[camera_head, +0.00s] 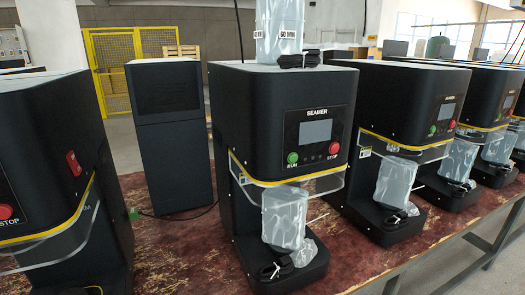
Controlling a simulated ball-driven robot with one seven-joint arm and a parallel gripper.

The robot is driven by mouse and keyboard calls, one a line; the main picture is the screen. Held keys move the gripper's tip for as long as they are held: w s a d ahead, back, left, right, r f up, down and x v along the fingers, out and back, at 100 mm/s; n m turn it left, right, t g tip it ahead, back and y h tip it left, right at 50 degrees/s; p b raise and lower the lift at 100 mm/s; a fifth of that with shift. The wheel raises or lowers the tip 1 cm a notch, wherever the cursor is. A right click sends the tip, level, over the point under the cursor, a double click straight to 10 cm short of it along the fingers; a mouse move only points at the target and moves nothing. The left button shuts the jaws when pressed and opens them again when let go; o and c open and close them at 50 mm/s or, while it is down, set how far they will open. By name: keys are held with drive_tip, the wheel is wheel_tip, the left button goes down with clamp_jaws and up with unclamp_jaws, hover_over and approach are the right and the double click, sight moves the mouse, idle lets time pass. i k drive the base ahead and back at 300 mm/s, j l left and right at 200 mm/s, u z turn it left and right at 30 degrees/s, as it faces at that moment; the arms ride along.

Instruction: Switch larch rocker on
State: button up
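A red rocker switch (72,161) sits on the right side wall of the black seamer (50,130) at the left edge of the picture. It is small in the view, and I cannot tell which way it is tipped. I see no readable "larch" label on any machine. The middle seamer (270,120) shows a grey screen, a green RUN button (292,158) and a red STOP button (334,148). My gripper is not in view.
A tall black box (170,150) stands between the left and middle seamers, leaving a gap of table (180,250). More seamers (400,110) line the table to the right. Wrapped cylinders and coiled black cables lie on and in the machines. A yellow cage (115,60) stands behind.

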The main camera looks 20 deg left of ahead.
sight(75, 167)
drive_tip(key=i+l+u, duration=0.25)
drive_tip(key=u, duration=0.25)
drive_tip(key=i+l+u, duration=0.2)
drive_tip(key=l+u, duration=0.25)
drive_tip(key=i+l+u, duration=0.1)
drive_tip(key=l+u, duration=0.2)
drive_tip(key=u, duration=0.2)
drive_tip(key=l+u, duration=0.95)
drive_tip(key=l, duration=0.45)
